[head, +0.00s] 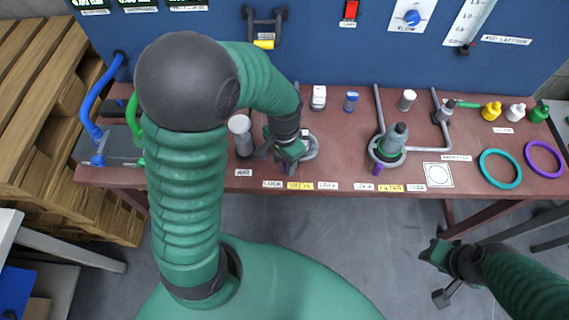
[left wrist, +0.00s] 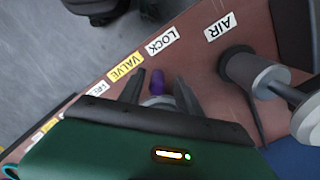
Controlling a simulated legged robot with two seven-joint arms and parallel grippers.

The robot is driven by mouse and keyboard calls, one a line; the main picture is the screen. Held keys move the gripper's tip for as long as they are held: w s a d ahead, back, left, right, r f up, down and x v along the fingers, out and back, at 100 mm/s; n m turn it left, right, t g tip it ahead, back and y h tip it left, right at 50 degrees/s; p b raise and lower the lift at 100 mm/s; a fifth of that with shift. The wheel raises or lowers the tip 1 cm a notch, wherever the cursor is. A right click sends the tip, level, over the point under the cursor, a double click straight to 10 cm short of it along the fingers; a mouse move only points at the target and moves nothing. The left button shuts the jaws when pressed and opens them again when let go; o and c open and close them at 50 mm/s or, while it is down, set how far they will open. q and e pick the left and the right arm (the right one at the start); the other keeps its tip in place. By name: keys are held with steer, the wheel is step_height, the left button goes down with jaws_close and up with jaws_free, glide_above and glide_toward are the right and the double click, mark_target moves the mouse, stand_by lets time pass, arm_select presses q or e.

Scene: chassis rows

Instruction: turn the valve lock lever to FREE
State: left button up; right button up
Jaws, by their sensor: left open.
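The valve fixture (head: 310,149) is a grey round base on the red-brown bench, largely hidden by my left gripper (head: 281,153) in the head view. In the left wrist view, its purple lever tip (left wrist: 158,82) shows between the two dark fingers of my left gripper (left wrist: 158,88). The fingers are open on either side of the lever; contact cannot be told. The lever tip faces the yellow VALVE label (left wrist: 125,65) and the white LOCK label (left wrist: 161,41). A small third label (left wrist: 98,88) is hard to read. My right gripper (head: 440,275) hangs off the bench front, its jaws unclear.
A grey post (head: 241,136) by the AIR label stands left of the valve. A similar fixture (head: 388,147) with a purple lever (head: 378,169) stands to the right. Teal (head: 500,183) and purple (head: 559,173) rings lie on the right. A blue panel (head: 330,55) stands behind.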

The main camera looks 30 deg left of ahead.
arm_select(q)
steer(key=shift+f, duration=0.4)
steer(key=shift+d, duration=0.15)
jaws_close()
stand_by(1.0)
